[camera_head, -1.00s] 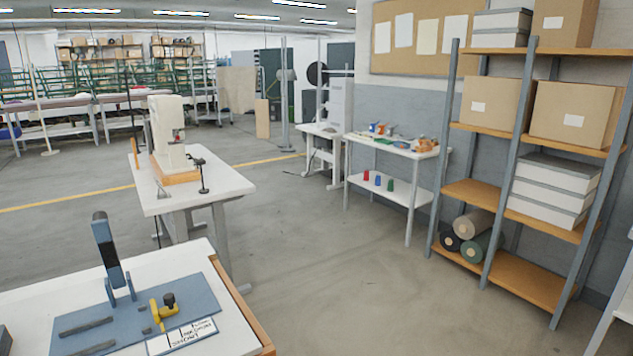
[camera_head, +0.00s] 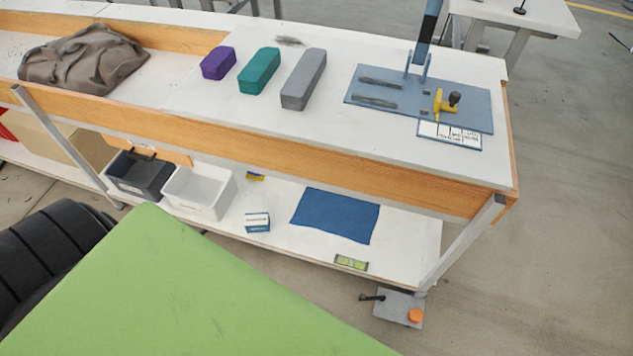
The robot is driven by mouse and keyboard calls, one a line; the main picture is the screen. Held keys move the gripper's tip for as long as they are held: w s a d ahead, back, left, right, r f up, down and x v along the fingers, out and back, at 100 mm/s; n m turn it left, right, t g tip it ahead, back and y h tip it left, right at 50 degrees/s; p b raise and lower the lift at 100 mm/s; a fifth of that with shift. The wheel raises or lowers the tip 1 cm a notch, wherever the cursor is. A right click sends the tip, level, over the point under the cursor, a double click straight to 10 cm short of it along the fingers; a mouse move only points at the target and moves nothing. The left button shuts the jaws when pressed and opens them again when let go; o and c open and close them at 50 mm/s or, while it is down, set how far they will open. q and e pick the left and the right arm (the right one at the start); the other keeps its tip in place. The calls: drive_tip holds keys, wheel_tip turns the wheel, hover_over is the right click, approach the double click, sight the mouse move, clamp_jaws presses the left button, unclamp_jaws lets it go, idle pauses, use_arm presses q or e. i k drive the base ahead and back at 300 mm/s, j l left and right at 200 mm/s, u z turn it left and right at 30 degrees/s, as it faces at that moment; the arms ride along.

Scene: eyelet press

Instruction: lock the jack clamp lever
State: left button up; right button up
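A blue base plate (camera_head: 478,103) lies at the right end of the white workbench. An upright dark lever with a blue section (camera_head: 426,36) stands between two blue brackets at its back edge, cut off at the top. At the foot of the bench's right leg, a grey metal block (camera_head: 393,301) sits at floor level with a short dark lever (camera_head: 371,297) sticking out left and an orange knob (camera_head: 415,315). I cannot tell whether any lever is locked. Neither gripper is in view.
Purple (camera_head: 218,63), teal (camera_head: 259,71) and grey (camera_head: 304,79) blocks and a crumpled brown cloth (camera_head: 84,60) lie on the bench. The lower shelf holds a dark bin (camera_head: 140,172), a white bin (camera_head: 200,190) and a blue mat (camera_head: 335,214).

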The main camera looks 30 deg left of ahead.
sight(362, 298)
drive_tip(key=j+u, duration=0.1)
drive_tip(key=u, duration=0.35)
drive_tip(key=k+l, duration=0.3)
drive_tip(key=k, duration=0.15)
drive_tip(key=k+l, duration=0.25)
drive_tip(key=k, duration=0.25)
drive_tip(key=i+j, duration=0.15)
